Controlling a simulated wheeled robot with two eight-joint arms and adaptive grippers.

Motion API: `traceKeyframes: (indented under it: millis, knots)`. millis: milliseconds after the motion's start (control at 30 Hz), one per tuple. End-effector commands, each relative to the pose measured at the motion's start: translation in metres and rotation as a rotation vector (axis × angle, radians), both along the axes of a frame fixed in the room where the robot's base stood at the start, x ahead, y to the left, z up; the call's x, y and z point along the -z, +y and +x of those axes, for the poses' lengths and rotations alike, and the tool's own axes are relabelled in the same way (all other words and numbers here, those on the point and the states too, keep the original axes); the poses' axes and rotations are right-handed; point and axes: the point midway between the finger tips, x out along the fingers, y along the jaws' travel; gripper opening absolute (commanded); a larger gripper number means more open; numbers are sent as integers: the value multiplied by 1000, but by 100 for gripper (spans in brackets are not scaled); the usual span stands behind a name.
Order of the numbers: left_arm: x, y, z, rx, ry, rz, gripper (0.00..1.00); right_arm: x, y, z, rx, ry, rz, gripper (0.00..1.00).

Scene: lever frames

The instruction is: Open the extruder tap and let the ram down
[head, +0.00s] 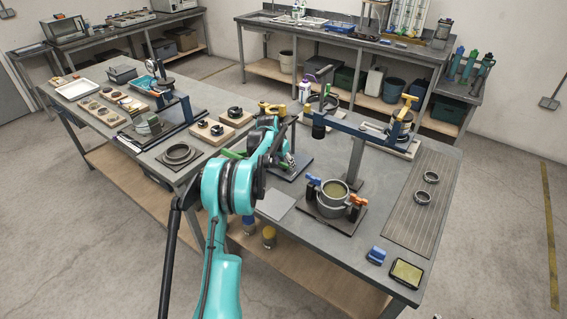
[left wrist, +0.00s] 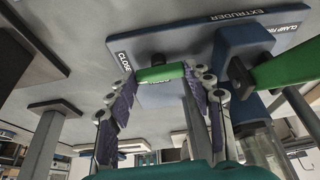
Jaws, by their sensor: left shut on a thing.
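In the left wrist view my left gripper (left wrist: 162,88) is shut on a short green tap handle (left wrist: 160,73), with a purple-padded finger at each end of it. The handle lies in front of a grey-blue plate (left wrist: 180,42) labelled EXTRUDER, next to a partly covered label that reads CLOSE. In the head view my arm hides most of the extruder and my fingertips. I cannot make out the ram.
To the right in the head view stand a blue-armed frame (head: 358,132) and a round pot (head: 333,198) with blue and orange handles. A flat grey plate (head: 274,204) lies close to my arm. A ribbed mat (head: 408,225) with two rings is at the right.

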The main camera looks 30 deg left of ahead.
Motion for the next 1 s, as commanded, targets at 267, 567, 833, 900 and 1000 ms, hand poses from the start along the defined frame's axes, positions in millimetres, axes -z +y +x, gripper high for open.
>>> traceKeyframes:
  millis: [267, 567, 833, 900, 1000]
  knots:
    - [0, -3, 0, -166, 0, 1, 23, -3, 0, 0, 0, 0, 0, 40]
    - [0, -6, 1, -444, 1, 1, 23, -6, 0, 0, 0, 0, 0, 40]
    - [0, -7, 2, -702, 1, 1, 23, -10, 0, 0, 0, 0, 0, 40]
    - [0, -8, 3, -768, 2, 2, 23, -11, 0, 0, 0, 0, 0, 40]
    - [0, -9, 4, -863, 1, 1, 23, -13, 0, 0, 0, 0, 0, 40]
